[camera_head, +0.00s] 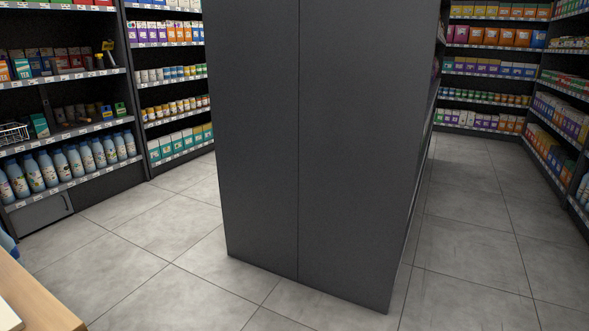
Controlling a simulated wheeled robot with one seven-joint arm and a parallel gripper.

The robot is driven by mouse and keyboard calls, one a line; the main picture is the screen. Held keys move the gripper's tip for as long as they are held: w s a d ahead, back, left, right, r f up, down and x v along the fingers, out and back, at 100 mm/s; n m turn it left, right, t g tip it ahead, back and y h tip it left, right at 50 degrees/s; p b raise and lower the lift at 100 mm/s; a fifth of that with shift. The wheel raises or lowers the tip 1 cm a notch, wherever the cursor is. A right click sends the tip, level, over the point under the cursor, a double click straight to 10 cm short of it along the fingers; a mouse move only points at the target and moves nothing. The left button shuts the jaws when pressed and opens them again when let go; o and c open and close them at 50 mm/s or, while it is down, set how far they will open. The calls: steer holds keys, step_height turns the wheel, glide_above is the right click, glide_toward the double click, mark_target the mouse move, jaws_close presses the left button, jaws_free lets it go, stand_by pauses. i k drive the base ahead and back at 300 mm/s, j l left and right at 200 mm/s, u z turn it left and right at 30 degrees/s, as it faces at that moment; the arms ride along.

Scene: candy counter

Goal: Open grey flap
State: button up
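A grey flap (45,214) is at the far left, low down under the bottom shelf of the left shelving unit. It looks closed, flush with the unit's dark base. A small dark handle (67,202) shows near its right end. The flap's left end is near the blue thing and wooden top at the picture's edge. My gripper is not in view.
A tall dark shelf end (255,150) stands in the middle. A wooden tabletop (45,305) fills the lower left corner. White-blue bottles (75,160) line the shelf above the flap. Tiled floor (150,255) is clear between them, and an aisle is open at right.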

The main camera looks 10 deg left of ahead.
mark_target(25, 220)
steer(key=i+j+u, duration=0.1)
steer(key=i+u, duration=0.85)
steer(key=i+l+u, duration=0.3)
steer(key=i+u, duration=0.15)
steer(key=i+j+u, duration=0.15)
steer(key=i+u, duration=0.55)
steer(key=i, duration=0.15)
steer(key=i+u, duration=0.35)
steer(key=i+l, duration=0.1)
steer(key=i, duration=0.5)
steer(key=i+l, duration=0.15)
steer(key=i, duration=0.45)
steer(key=i+l+u, duration=0.1)
steer(key=i, duration=0.5)
steer(key=i+l, duration=0.2)
steer(key=i, duration=0.2)
steer(key=i+l, duration=0.15)
steer(key=i, duration=0.25)
steer(key=i+l, duration=0.2)
steer(key=i, duration=0.2)
steer(key=i+l, duration=0.2)
steer(key=i, duration=0.2)
